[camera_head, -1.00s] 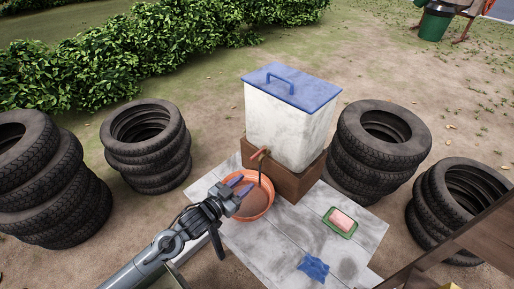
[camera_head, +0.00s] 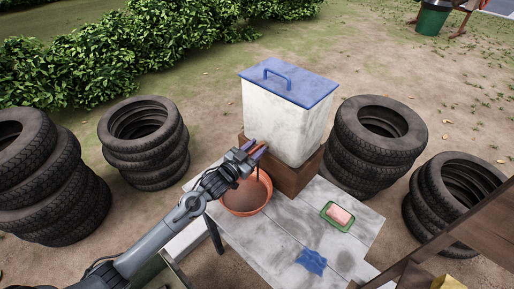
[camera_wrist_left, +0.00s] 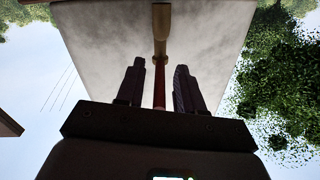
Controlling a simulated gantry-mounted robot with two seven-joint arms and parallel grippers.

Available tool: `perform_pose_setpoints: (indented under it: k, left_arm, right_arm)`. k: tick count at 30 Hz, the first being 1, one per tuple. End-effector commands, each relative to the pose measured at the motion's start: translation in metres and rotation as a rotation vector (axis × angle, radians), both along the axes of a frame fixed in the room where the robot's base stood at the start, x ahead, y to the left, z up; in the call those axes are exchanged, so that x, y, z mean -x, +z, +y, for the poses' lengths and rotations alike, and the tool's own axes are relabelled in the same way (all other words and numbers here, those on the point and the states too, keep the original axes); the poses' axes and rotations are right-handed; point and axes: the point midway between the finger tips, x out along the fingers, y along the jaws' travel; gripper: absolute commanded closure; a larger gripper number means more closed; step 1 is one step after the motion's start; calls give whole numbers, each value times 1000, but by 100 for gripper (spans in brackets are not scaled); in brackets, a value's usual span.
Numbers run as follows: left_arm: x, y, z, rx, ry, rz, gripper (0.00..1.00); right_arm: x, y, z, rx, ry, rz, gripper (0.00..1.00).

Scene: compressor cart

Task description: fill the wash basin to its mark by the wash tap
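The orange wash basin (camera_head: 262,207) sits on the grey boards below the white water container (camera_head: 285,122) with a blue lid. Its inside looks brownish; I cannot make out the water level or the mark. The tap (camera_wrist_left: 161,22) is on the container's front, with a red lever (camera_wrist_left: 159,88). My left gripper (camera_head: 259,150) is at the tap above the basin, and hides most of the tap in the head view. In the left wrist view its fingers (camera_wrist_left: 159,90) are apart, one on each side of the red lever, with gaps visible. My right gripper is not in view.
The container stands on a brown block (camera_head: 296,178). A green dish with pink soap (camera_head: 339,215) and a blue cloth (camera_head: 312,262) lie on the boards. Stacked tyres stand left (camera_head: 146,142) and right (camera_head: 378,143). A brown wooden beam (camera_head: 470,232) crosses the lower right.

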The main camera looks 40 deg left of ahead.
Motion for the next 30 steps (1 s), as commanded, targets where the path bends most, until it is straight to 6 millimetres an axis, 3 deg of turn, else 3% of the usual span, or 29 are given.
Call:
perform_pose_setpoints:
  k: [14, 21, 30]
  left_arm:
    - [-10, 0, -1, 0, -1, 1, 63]
    - [-10, 0, -1, 0, -1, 1, 98]
    - [-10, 0, -1, 0, 0, 0, 100]
  right_arm:
    - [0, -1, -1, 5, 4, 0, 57]
    - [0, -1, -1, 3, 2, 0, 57]
    - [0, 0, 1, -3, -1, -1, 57]
